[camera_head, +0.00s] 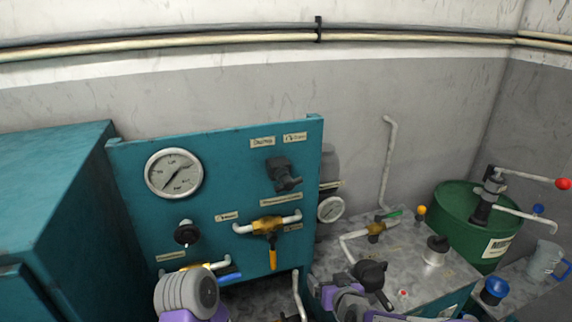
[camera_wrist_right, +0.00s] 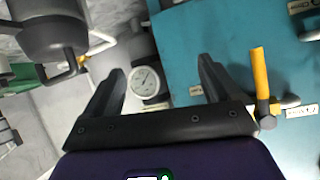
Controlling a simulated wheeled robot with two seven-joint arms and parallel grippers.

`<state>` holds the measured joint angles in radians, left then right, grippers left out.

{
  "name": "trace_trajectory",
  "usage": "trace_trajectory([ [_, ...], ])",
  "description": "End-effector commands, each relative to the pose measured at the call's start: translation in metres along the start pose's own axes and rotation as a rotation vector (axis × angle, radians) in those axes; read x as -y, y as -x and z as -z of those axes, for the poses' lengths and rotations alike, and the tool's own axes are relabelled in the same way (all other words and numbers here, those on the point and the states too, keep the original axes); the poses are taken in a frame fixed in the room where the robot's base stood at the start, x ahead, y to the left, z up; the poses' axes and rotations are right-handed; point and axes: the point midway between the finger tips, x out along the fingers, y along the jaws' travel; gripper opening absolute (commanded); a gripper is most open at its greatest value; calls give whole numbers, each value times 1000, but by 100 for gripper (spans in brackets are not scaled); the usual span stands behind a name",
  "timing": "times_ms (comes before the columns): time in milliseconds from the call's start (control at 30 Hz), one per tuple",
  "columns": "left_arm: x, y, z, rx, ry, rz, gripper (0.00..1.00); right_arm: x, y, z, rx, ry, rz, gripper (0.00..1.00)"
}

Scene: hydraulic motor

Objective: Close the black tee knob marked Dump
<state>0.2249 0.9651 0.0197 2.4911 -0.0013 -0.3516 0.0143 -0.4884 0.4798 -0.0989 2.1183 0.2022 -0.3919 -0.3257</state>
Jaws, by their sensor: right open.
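Another black knob (camera_head: 187,233), rounder, sits at the lower left of the panel. My right gripper (camera_head: 375,284) is in front of the tank top, below and to the right of the panel, apart from the tee knob. In the right wrist view its fingers (camera_wrist_right: 160,88) are spread and nothing is between them. The tee knob is not clearly seen there. My left gripper is not in view.
A yellow-handled valve (camera_head: 271,250) projects from the panel below the tee knob. A large gauge (camera_head: 174,173) is at its upper left. A small gauge (camera_head: 331,209) stands beside the panel's right edge. A green drum (camera_head: 460,215) with a pump is at the right.

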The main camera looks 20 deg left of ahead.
Motion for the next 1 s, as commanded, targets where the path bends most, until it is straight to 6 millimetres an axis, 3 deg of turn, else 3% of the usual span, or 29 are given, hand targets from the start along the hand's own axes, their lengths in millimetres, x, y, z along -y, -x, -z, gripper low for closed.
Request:
trace_trajectory([
  [33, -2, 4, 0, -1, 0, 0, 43, 28, 19, 56, -110, 43, 33, 90],
  [100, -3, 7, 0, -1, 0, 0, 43, 57, 46, 113, -229, 85, 66, 90],
  [200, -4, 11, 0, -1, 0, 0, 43, 90, 83, 172, -360, 120, 106, 90],
  [300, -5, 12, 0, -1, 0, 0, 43, 110, 112, 207, -445, 137, 132, 90],
  [467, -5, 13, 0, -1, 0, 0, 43, 123, 126, 229, -494, 145, 147, 90],
  [800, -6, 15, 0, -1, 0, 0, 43, 131, 84, 251, -493, 146, 146, 90],
  [1000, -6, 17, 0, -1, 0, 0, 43, 135, 68, 260, -493, 145, 148, 90],
])
